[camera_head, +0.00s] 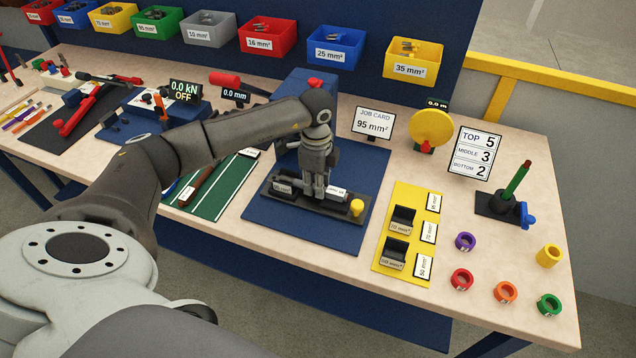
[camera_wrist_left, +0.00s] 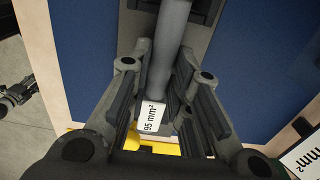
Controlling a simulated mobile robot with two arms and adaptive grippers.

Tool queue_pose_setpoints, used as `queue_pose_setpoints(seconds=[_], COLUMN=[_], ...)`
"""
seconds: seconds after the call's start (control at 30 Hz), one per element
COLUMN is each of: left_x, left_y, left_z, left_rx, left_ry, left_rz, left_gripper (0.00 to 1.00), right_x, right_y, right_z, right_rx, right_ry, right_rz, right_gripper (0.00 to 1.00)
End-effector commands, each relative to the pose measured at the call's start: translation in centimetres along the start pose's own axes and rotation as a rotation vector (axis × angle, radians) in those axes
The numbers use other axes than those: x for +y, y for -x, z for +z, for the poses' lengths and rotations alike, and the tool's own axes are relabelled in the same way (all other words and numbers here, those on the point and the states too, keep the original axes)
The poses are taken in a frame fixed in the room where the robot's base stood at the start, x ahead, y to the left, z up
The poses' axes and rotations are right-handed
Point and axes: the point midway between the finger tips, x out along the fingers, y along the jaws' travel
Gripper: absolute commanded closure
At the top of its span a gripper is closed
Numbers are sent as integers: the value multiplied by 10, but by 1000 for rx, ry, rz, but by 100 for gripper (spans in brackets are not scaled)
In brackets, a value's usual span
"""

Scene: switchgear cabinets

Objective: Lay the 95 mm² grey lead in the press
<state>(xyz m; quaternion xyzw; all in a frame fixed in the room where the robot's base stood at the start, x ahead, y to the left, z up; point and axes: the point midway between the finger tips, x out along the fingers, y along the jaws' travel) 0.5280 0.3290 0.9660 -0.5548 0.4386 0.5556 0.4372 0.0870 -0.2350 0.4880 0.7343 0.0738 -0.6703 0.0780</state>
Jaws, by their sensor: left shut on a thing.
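My left gripper (camera_head: 314,188) points down over the press, a dark base bar (camera_head: 335,206) on a blue plate with a blue column (camera_head: 302,92) behind. It is shut on the grey lead (camera_wrist_left: 172,40), whose white "95 mm²" tag (camera_wrist_left: 152,117) shows between the fingers in the left wrist view. In the head view the fingers hide most of the lead. It lies low at the bar; I cannot tell whether it touches it. A dark part at the left edge of the wrist view may be my right gripper (camera_wrist_left: 14,96); its fingers are unclear.
A yellow board (camera_head: 430,210) with two labelled dark blocks stands to the right of the press. The job card (camera_head: 373,124) reads 95 mm². Coloured rings (camera_head: 505,292) lie at the right. A green mat (camera_head: 230,187) lies to the left. Labelled bins line the back.

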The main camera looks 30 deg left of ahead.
Motion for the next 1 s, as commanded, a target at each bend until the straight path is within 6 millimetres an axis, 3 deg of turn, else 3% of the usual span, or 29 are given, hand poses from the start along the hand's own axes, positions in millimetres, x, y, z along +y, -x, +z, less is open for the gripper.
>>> queue_pose_setpoints(seconds=[0.37, 0.4, 0.57, 0.87, 1.0], left_x=[0, 0, 0, 1, 0], left_y=[0, 0, 0, -1, 9], left_z=[3, 3, 3, 3, 3], left_rx=[1, 1, 1, -1, 1], left_ry=[0, 0, 1, 0, 0], left_rz=[-2, -2, -1, 1, -2], left_gripper=[100, 77, 56, 56, 56], right_x=[-1, -1, -1, 2, 2], right_y=[0, 0, 0, 0, 0], right_z=[0, 0, 0, 0, 0], right_rx=[0, 0, 0, -1, 0], right_ry=[-1, -1, -1, 1, 1], right_rz=[-1, -1, -1, 2, 3], right_gripper=[60, 60, 60, 60, 60])
